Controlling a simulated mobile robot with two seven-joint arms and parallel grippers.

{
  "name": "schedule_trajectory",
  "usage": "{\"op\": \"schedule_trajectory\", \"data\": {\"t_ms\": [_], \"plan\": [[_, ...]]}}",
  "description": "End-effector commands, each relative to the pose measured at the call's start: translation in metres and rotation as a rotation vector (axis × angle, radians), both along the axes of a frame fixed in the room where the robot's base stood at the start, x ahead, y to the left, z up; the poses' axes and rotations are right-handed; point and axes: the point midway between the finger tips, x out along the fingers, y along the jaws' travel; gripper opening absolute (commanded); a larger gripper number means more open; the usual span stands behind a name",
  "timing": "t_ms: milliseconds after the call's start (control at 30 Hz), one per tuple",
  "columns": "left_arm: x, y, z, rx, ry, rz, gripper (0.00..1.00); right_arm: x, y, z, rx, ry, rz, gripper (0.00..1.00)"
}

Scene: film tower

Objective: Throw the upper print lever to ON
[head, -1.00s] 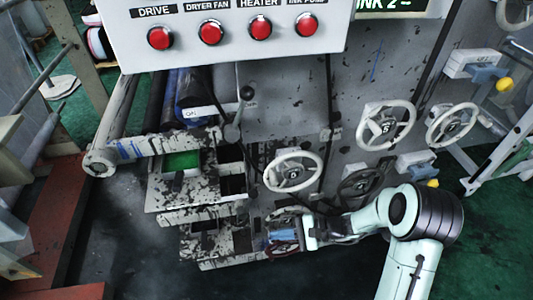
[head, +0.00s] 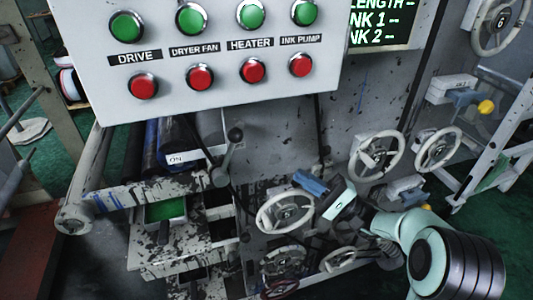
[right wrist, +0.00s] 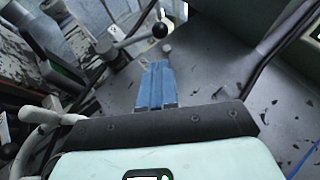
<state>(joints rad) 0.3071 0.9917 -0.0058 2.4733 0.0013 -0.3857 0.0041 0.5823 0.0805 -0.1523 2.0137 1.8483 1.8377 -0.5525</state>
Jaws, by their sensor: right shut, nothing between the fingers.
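The print lever by the ON label is a grey lever with a black ball knob (head: 235,134). It stands upright from its pivot beside the rollers, and the white ON label (head: 176,158) is to its left. The knob also shows in the right wrist view (right wrist: 160,30), beyond my fingertips. My right gripper (head: 304,179) is shut and empty, right of the lever and lower, apart from it. Its blue fingers show closed together in the right wrist view (right wrist: 156,82). My left gripper is not in view.
A control panel (head: 215,60) with green and red buttons overhangs the lever. White handwheels (head: 286,213) crowd around and below my right gripper, with more (head: 376,155) to its right. A green tray (head: 166,209) is below the rollers. Bare grey wall lies between gripper and panel.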

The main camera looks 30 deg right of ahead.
Motion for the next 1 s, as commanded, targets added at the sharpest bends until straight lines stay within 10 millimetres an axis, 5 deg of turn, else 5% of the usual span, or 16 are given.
{"op": "schedule_trajectory", "data": {"t_ms": [600, 1000], "plan": [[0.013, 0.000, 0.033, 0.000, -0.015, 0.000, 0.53, 0.072, 0.067, 0.056, 0.002, -0.001, 0.005, 0.00], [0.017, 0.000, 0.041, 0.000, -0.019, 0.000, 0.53, 0.090, 0.082, 0.066, 0.001, 0.001, 0.001, 0.00]]}}
